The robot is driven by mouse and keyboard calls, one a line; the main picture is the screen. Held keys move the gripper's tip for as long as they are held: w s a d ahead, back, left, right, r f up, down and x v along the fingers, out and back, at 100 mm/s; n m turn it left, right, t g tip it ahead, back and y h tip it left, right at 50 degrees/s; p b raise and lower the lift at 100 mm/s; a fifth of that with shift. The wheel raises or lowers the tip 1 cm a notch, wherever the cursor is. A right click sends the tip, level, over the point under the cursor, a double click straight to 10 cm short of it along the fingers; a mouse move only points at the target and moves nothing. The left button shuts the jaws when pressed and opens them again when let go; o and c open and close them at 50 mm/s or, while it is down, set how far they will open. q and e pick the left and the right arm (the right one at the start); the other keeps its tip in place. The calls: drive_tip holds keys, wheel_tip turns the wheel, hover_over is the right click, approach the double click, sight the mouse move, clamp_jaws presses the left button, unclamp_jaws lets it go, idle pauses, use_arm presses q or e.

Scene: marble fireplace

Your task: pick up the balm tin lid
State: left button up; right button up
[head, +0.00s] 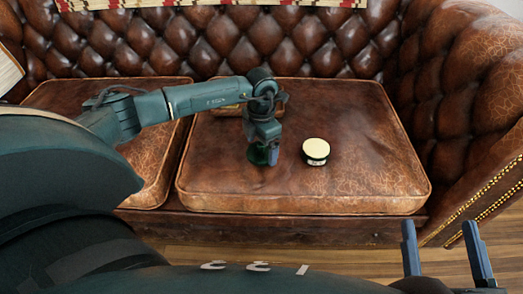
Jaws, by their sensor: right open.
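A small round tin (315,158) with a cream top and a dark side with a pale label stands on the brown leather seat cushion. The cream disc on top looks like its lid (316,147). My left gripper (263,154) points down to the left of the tin, apart from it. A dark green round thing (256,157) shows at its fingertips, partly hidden; I cannot tell whether the fingers grip it. My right gripper (441,246) is open and empty at the lower right, in front of the sofa, well away from the tin.
A brownish-gold box-like thing (228,110) lies behind my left arm, partly hidden. The tufted backrest (330,45) rises behind and the studded armrest (470,110) stands at the right. The cushion (365,120) is clear right of the tin. Wooden floor (350,255) lies in front.

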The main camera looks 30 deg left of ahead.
use_arm(q)
drive_tip(key=c, duration=0.7)
use_arm(e)
drive_tip(key=shift+f, duration=0.45)
